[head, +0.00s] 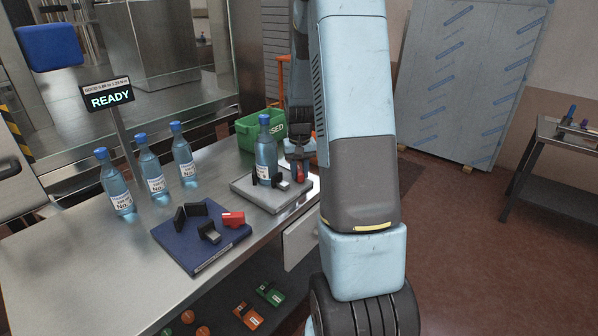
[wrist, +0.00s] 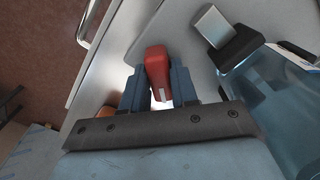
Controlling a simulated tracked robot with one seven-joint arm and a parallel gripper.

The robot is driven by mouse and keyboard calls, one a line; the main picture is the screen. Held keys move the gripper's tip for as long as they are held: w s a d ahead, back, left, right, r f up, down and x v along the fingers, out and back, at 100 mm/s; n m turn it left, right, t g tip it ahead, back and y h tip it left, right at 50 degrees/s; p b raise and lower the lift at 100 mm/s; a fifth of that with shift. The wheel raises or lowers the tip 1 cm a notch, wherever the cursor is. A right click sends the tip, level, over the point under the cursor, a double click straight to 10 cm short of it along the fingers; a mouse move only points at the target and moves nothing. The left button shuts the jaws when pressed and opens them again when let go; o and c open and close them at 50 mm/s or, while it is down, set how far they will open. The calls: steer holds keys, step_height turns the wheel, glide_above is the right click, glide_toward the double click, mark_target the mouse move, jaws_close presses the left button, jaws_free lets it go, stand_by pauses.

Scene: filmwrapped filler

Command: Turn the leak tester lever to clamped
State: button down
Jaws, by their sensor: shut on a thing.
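A light grey fixture (head: 262,200) sits on the bench's far right corner, and I take it for the leak tester. A blue-capped bottle (head: 266,155) stands upright on it beside dark clamp blocks; the bottle also shows at the right of the wrist view (wrist: 285,110). The fixture's red lever (wrist: 157,66) lies between the two blue fingers of my gripper (wrist: 158,85), which is shut on it. I cannot tell whether the clamp touches the bottle.
A dark blue fixture (head: 205,254) with black blocks and a red handle (head: 233,218) lies nearer on the bench. Several bottles (head: 150,171) stand at left by a READY sign (head: 110,97). A green bin (head: 248,136) is behind the grey fixture. Floor at right is open.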

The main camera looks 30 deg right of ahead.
mark_target(299, 170)
steer(key=shift+m, duration=0.5)
steer(key=c, duration=1)
jaws_free()
steer(key=shift+o, duration=0.2)
steer(key=shift+r, duration=0.1)
step_height(299, 170, up, 13)
steer(key=shift+r, duration=0.2)
